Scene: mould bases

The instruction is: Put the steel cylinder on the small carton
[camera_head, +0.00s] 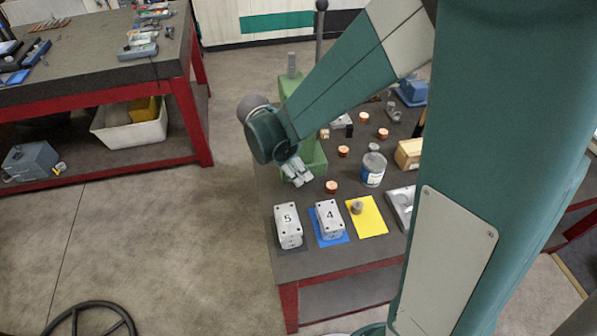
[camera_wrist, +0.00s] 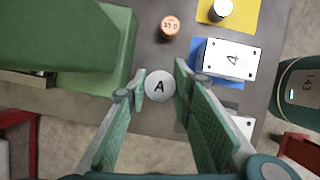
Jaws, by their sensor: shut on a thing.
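My gripper (camera_head: 297,175) is over the left part of the dark tabletop, beside the green machine. In the wrist view its fingers (camera_wrist: 160,84) are shut on a round light-grey piece marked "A" (camera_wrist: 160,87), seen end-on, which looks like the steel cylinder. I cannot tell its height above the table. In the head view the held piece is hard to make out against the fingers. A tan box (camera_head: 408,153), probably the small carton, stands at the right of the table, partly hidden by my arm. It does not show in the wrist view.
Blocks "5" (camera_head: 288,226) and "4" (camera_head: 330,218) stand at the front, beside a yellow sheet (camera_head: 371,222) bearing a grey cylinder (camera_head: 357,207). A labelled can (camera_head: 372,169) and several copper pieces (camera_head: 343,151) stand between gripper and box. The green machine (camera_wrist: 65,40) is close left.

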